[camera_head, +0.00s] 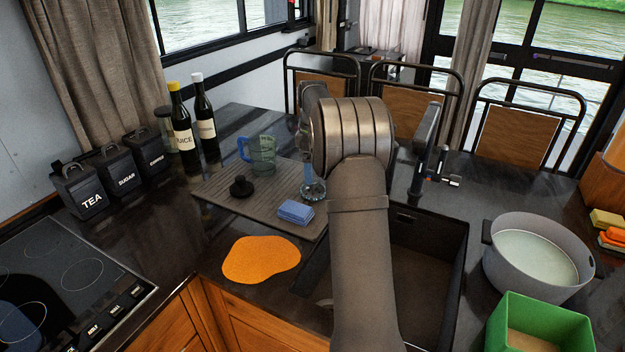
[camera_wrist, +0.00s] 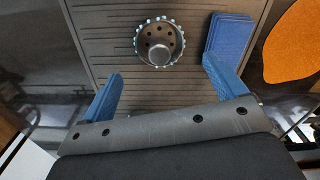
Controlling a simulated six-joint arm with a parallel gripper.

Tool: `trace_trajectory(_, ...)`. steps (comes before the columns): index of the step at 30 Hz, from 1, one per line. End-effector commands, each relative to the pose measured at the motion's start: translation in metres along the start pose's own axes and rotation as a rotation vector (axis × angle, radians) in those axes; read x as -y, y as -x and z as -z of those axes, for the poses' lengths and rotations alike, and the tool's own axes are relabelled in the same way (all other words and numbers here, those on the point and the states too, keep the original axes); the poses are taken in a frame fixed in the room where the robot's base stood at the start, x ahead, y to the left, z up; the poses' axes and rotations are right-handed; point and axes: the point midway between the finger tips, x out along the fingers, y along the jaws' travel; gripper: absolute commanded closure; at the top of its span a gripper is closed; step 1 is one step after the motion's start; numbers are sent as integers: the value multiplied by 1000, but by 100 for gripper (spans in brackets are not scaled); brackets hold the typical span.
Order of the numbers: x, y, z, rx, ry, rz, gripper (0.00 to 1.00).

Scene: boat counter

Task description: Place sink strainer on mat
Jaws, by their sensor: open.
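The sink strainer (camera_wrist: 160,43) is a round metal cup with holes, a central knob and a beaded rim. It sits on the grey ribbed draining board (camera_wrist: 95,45). In the head view the strainer (camera_head: 313,190) is partly hidden by my arm. My gripper (camera_wrist: 164,88) is open, its two blue fingers apart with nothing between them. In the wrist view the strainer lies just beyond the fingertips, and I see no contact. The orange mat (camera_head: 262,259) lies flat and bare on the dark counter in front of the board; it also shows in the wrist view (camera_wrist: 293,45).
The sink (camera_head: 435,250) is right of the board. Bottles (camera_head: 205,125) and black canisters (camera_head: 78,190) stand left. A grey pot (camera_head: 540,265) stands right.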

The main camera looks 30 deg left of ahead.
Motion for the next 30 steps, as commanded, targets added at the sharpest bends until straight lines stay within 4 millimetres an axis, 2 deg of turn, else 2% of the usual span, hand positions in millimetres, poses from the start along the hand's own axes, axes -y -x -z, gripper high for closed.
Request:
trace_trajectory(1,-1,12,0,-1,0,-4,11)
trace_trajectory(6,0,37,0,-1,0,-2,11)
trace_trajectory(12,0,48,0,0,0,0,11)
trace_trajectory(23,0,46,0,0,0,0,11)
trace_trajectory(26,0,39,0,1,0,2,11)
trace_trajectory(30,0,17,0,1,0,3,11)
